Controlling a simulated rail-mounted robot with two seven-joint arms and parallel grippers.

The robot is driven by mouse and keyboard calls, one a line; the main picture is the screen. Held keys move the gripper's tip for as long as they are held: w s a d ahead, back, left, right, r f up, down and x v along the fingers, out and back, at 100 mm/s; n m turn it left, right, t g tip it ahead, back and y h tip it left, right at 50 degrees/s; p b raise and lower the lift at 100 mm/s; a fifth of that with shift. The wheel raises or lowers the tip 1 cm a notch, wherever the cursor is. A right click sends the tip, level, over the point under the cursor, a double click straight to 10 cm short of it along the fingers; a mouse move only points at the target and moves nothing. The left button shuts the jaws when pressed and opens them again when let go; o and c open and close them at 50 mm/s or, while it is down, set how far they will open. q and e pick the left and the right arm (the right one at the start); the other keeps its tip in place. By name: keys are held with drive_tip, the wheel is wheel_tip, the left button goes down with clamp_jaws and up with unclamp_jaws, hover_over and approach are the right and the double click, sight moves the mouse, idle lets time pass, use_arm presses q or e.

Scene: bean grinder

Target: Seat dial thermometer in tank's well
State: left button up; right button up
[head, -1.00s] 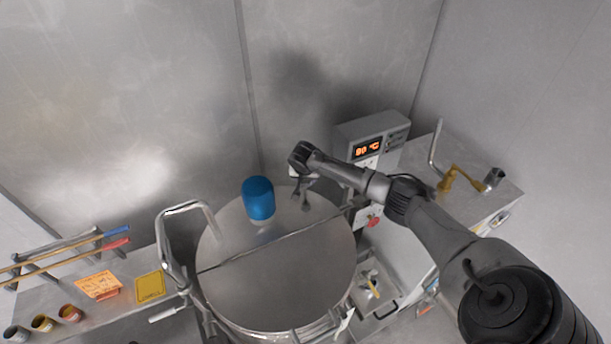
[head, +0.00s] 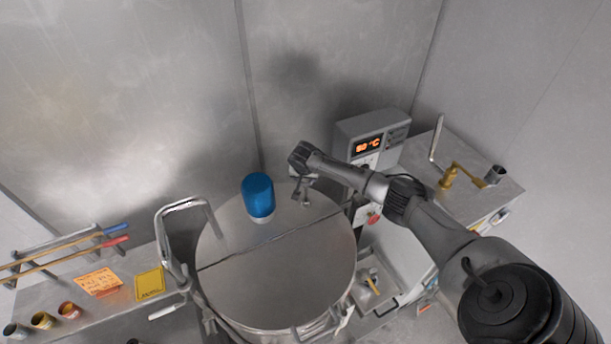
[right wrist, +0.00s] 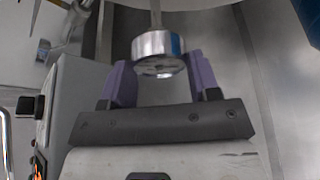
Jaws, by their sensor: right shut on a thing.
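The dial thermometer (right wrist: 158,52) has a round silver head with a thin stem. It sits between the purple fingers of my right gripper (right wrist: 158,80), which is shut on it. The stem runs toward the top of the right wrist view. In the head view my right gripper (head: 302,196) is over the back right part of the round steel tank (head: 280,280), right of the blue motor cap. The thermometer is too small there to make out clearly. I cannot pick out the well's opening, nor tell whether the stem is in it. My left gripper is not in view.
A blue cap (head: 258,196) stands on the tank lid, with a bent metal handle (head: 168,245) at left. A control box (head: 370,145) with a lit display stands behind right. A left bench (head: 105,315) holds cups, cards and rods. A right bench (head: 500,200) holds a yellow part.

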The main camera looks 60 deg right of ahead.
drive_tip(key=shift+f, duration=0.7)
drive_tip(key=shift+f+b, duration=0.25)
drive_tip(key=shift+b, duration=0.15)
drive_tip(key=shift+f, duration=0.1)
drive_tip(key=shift+f+b, duration=0.3)
drive_tip(key=shift+f, duration=0.3)
